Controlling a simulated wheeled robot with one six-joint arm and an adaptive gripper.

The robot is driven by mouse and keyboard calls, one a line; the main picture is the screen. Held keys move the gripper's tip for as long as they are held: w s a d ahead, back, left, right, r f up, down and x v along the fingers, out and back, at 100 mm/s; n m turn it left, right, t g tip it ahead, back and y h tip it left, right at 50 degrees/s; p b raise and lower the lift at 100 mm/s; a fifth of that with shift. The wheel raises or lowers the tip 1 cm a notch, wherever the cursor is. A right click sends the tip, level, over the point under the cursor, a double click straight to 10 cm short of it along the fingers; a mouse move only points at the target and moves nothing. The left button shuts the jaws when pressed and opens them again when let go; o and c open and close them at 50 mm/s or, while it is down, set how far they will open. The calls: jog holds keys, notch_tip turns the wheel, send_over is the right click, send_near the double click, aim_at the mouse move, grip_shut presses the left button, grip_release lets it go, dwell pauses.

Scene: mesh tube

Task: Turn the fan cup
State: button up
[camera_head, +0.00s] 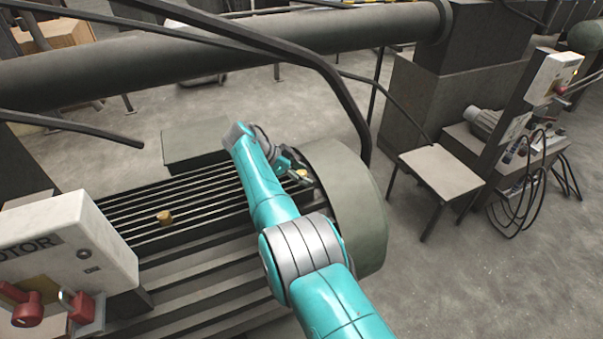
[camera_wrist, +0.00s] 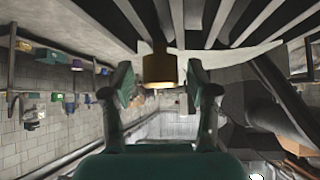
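A small brass cup (camera_head: 302,173) stands on the ribbed motor housing, close to the large rounded end cover, and I take it for the fan cup. The brass cup (camera_wrist: 160,70) also shows in the wrist view, hanging from the top of the picture on a brass stem. My gripper (camera_head: 292,166) is beside the cup in the head view, partly behind my arm. In the wrist view my gripper (camera_wrist: 160,82) is open, with one finger on each side of the cup. Gaps show between the cup and both fingers.
A second brass cup (camera_head: 165,217) stands on the ribs further left. The rounded end cover (camera_head: 345,200) is close to my arm's right. A white motor box (camera_head: 65,240) with red switches is at left. A thick pipe (camera_head: 230,50) runs behind.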

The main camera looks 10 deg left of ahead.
jog(key=shift+r, duration=0.1)
jog(key=v, duration=1.1)
jog(key=shift+a+r, duration=0.25)
jog(key=shift+s, duration=0.1)
